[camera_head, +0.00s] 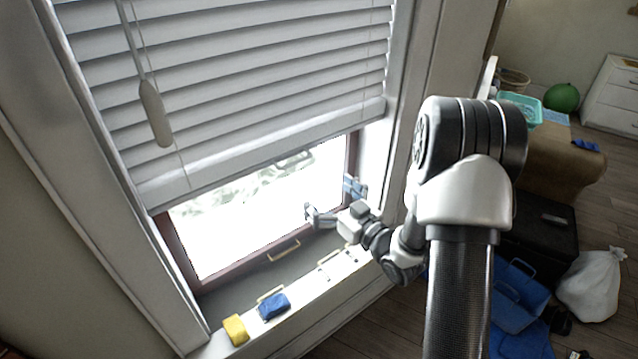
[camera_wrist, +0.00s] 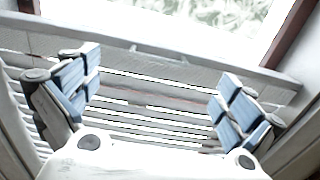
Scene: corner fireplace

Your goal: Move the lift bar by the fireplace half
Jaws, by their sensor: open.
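A white slatted blind (camera_head: 240,85) covers the upper part of the window. Its thick bottom bar (camera_head: 270,150) runs across above the bright glass and looks like the lift bar. In the wrist view a pale bar (camera_wrist: 215,62) with a small handle (camera_wrist: 158,54) crosses beyond the fingertips, with light showing between slats nearer by. My gripper (camera_head: 334,201) is open and empty in front of the lower right of the glass. Its blue-padded fingers also show wide apart in the wrist view (camera_wrist: 160,88). Nothing lies between the pads, and they look apart from the bar.
A yellow block (camera_head: 235,330) and a blue block (camera_head: 273,306) lie on the sill. A tan handle (camera_head: 284,250) is at the window's lower edge. A cord with a pull (camera_head: 155,113) hangs at left. A blue bin (camera_head: 519,290) and a white bag (camera_head: 592,284) stand on the floor at right.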

